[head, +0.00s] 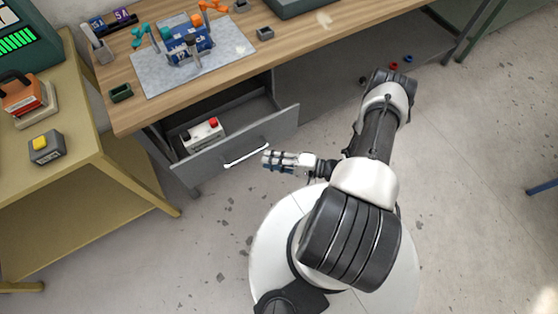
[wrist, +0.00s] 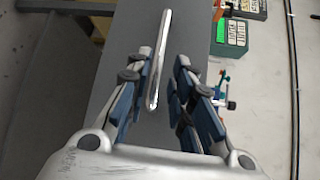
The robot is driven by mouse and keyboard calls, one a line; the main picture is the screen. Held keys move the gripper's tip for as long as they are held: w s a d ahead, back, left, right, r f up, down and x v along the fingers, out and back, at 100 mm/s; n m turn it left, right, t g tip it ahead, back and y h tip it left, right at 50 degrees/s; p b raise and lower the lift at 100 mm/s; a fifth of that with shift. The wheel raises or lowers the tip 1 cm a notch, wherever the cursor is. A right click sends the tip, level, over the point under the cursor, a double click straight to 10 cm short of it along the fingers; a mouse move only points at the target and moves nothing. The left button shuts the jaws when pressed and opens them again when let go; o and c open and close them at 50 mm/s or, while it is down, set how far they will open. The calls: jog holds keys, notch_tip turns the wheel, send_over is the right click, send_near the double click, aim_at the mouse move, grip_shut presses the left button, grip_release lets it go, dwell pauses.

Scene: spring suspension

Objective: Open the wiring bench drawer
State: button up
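The wiring bench drawer (head: 280,130) is grey and stands pulled out from under the wooden bench top, its inside showing. Its pale bar handle (head: 246,157) is on the front panel. My gripper (head: 266,159) is just in front of the panel, at the handle's right end in the head view. In the wrist view the handle (wrist: 160,55) lies between the two spread fingers of my gripper (wrist: 163,65), nearer the left finger. The fingers are open, with a gap beside the bar; contact on the left side cannot be told.
A white box (head: 203,133) with red and black terminals sits inside the drawer. The bench top (head: 285,37) carries a grey mat with a blue part. A yellow table (head: 85,130) stands at left.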

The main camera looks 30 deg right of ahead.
jog(key=shift+v, duration=1.45)
jog(key=shift+a, duration=0.1)
jog(key=w+a+r+n+g, duration=0.1)
jog(key=r+n+g, duration=0.25)
jog(key=r, duration=0.45)
jog(key=a+r+n+g+h, duration=0.15)
jog(key=r+g, duration=0.25)
jog(key=r, duration=0.5)
jog(key=w+a+r+n+g, duration=0.1)
jog(key=a+r+n+g, duration=0.2)
jog(key=r, duration=0.5)
jog(key=s+a+r+n+t+h, duration=0.1)
jog(key=s+r+h, duration=0.4)
jog(key=r, duration=0.5)
jog(key=s+a+r+n+t+h, duration=0.1)
jog(key=s+r+t+h, duration=0.2)
jog(key=r, duration=0.7)
jog(key=s+h, duration=0.2)
jog(key=s, duration=0.2)
jog(key=shift+s+a+n, duration=0.2)
jog(key=shift+n, duration=0.1)
